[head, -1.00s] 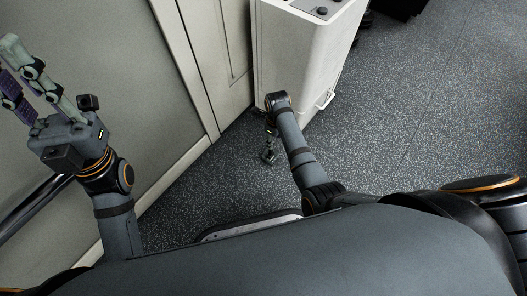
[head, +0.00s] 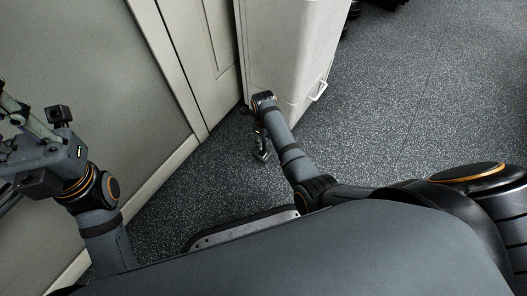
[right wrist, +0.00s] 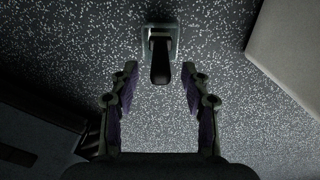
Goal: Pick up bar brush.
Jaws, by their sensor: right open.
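The bar brush (right wrist: 161,52) lies on the speckled floor in the right wrist view, with a black handle and a pale grey-green head. Its handle points back toward my right gripper (right wrist: 160,72), which is open. The two fingertips are on either side of the handle's near part in the picture, with a gap on both sides. In the head view my right gripper (head: 261,150) hangs low over the floor beside the white cabinet, and the brush is hard to make out there. My left gripper (head: 12,128) is raised at the left edge, fingers apart, tips cut off.
The white cabinet (head: 290,45) with a side handle (head: 319,90) stands just beyond my right gripper. A pale wall (head: 90,70) with a door-like panel runs along the left. Dark speckled floor (head: 420,110) is open to the right.

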